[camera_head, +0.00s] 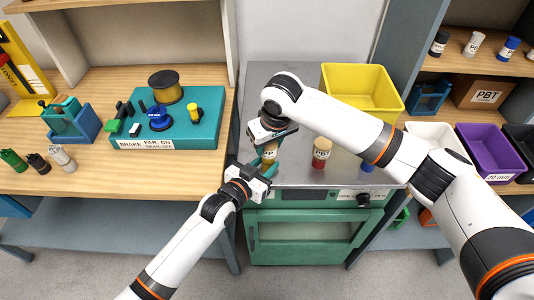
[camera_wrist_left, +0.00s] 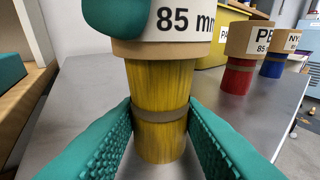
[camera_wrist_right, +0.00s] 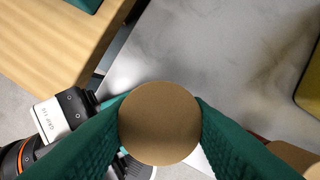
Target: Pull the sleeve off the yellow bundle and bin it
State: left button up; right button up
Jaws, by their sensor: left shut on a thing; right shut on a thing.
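The yellow bundle (camera_wrist_left: 160,85) stands upright on the grey metal top, with a thin brown band around its lower part. A brown cardboard sleeve (camera_wrist_left: 180,49) with a white "85 mm" label sits around its upper part. My left gripper (camera_head: 265,172) is shut on the lower part of the bundle, at the band. My right gripper (camera_head: 268,140) is shut on the sleeve from above; its round brown top (camera_wrist_right: 160,123) shows between the fingers in the right wrist view. The bin meant by the task may be the yellow bin (camera_head: 362,92) at the back right; I cannot tell.
A red bundle (camera_head: 321,154) with its sleeve stands close to the right, and a blue bundle (camera_head: 367,166) beyond it is partly hidden by my right arm. A teal tool board (camera_head: 190,127) lies on the wooden bench. White and purple bins (camera_head: 490,148) stand at the right.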

jog(key=shift+w+a+v, duration=0.1)
jog(key=shift+w+v, duration=0.05)
jog(key=shift+v, duration=0.65)
jog(key=shift+w+a+v, duration=0.1)
jog(key=shift+w+v, duration=0.1)
jog(key=shift+v, duration=0.6)
jog(key=shift+w+a+v, duration=0.1)
jog(key=shift+w+v, duration=0.05)
jog(key=shift+v, duration=0.7)
jog(key=shift+r, duration=0.1)
pick_arm(q)
jog(key=o, duration=0.9)
jog(key=shift+c, duration=0.2)
jog(key=v, duration=0.8)
